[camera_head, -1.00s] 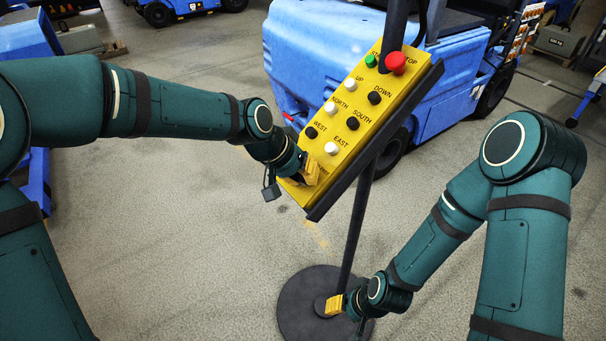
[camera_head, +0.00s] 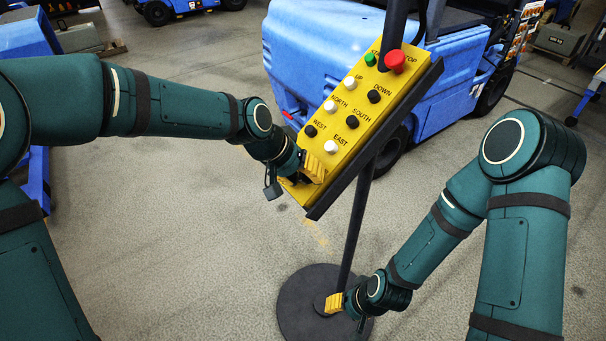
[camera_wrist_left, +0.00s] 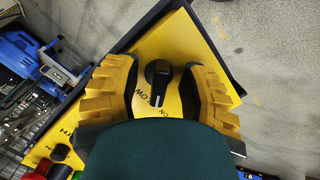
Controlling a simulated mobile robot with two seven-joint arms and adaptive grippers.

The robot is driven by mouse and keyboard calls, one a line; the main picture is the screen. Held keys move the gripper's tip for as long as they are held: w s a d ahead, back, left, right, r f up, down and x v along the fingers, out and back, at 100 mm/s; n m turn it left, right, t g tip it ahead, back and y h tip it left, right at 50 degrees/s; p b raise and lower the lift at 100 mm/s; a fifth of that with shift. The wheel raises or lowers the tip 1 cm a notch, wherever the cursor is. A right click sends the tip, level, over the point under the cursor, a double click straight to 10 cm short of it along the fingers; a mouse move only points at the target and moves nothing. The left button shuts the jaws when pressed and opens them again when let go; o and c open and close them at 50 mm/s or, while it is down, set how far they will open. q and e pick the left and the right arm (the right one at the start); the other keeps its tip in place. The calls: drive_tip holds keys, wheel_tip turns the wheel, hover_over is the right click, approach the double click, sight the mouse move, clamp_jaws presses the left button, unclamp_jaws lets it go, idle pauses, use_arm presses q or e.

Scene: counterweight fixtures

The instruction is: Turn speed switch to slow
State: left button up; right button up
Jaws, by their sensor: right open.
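The yellow control panel (camera_head: 345,120) is tilted on a dark post, and its lower end also shows in the left wrist view (camera_wrist_left: 190,37). The black speed switch (camera_wrist_left: 158,80) is a rotary knob on this lower end, beside partly covered lettering. My left gripper (camera_head: 313,168) is at the panel's lower end and hides the switch in the head view. In the left wrist view its yellow fingers (camera_wrist_left: 160,76) are open, one on each side of the switch, with visible gaps. My right gripper (camera_head: 335,303) is low, over the stand's base, away from the panel.
Several push buttons and a red stop button (camera_head: 395,61) sit higher on the panel. The round stand base (camera_head: 300,310) is on the floor. A blue vehicle (camera_head: 310,60) stands behind the panel. Open floor (camera_head: 190,240) lies left of the stand.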

use_arm(q)
drive_tip(key=shift+r, duration=0.1)
drive_tip(key=v, duration=1.1)
drive_tip(key=shift+a+r, duration=0.2)
drive_tip(key=shift+r, duration=0.1)
drive_tip(key=shift+s, duration=0.1)
